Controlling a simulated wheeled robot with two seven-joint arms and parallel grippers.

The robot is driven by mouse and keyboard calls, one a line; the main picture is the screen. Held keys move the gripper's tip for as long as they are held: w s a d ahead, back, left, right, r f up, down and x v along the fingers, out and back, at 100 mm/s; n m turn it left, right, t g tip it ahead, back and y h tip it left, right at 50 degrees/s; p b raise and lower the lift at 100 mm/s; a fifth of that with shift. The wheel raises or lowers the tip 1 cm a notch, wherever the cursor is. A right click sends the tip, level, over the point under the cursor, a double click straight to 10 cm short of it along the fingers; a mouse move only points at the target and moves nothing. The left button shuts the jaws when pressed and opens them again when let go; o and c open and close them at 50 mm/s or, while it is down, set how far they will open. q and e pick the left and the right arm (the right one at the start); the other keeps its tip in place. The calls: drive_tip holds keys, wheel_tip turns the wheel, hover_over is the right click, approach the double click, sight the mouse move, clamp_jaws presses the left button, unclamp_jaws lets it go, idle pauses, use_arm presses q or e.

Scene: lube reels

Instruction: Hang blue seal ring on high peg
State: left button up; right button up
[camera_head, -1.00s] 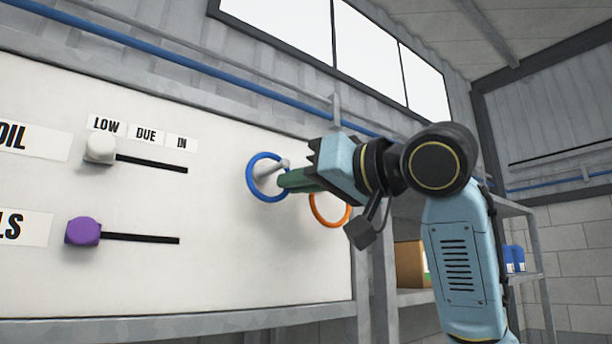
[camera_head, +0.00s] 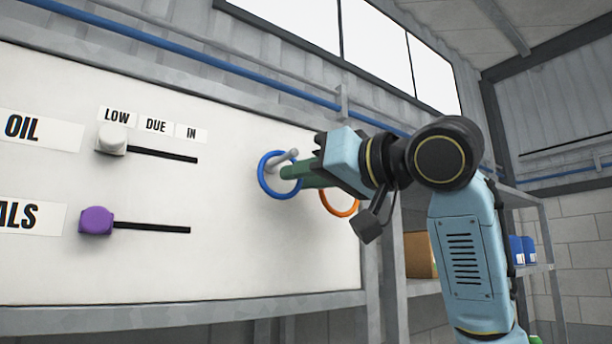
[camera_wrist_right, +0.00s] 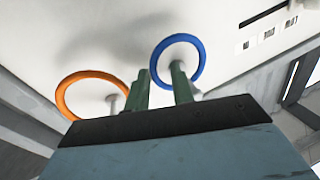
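The blue seal ring (camera_head: 262,184) is around a grey peg (camera_head: 289,155) on the white board, with the peg sticking out through its upper part. It also shows in the right wrist view (camera_wrist_right: 203,66). My right gripper (camera_head: 292,172) is at the ring's right side. In the wrist view its two green fingers (camera_wrist_right: 159,78) stand apart, one overlapping the inside of the ring and one outside it, with the near rim between them. Whether either finger touches the ring cannot be told. My left gripper is not in view.
An orange ring (camera_head: 340,213) is around another peg (camera_wrist_right: 113,102), lower right of the blue one. The board (camera_head: 230,260) carries a white slider knob (camera_head: 112,140) and a purple one (camera_head: 96,220) at left. A shelf with boxes (camera_head: 418,255) stands at right.

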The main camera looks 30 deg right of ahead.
drive_tip(key=shift+o, duration=0.8)
drive_tip(key=b+v, duration=0.3)
drive_tip(key=v, duration=1)
drive_tip(key=shift+s+b, duration=0.25)
drive_tip(key=shift+b, duration=0.15)
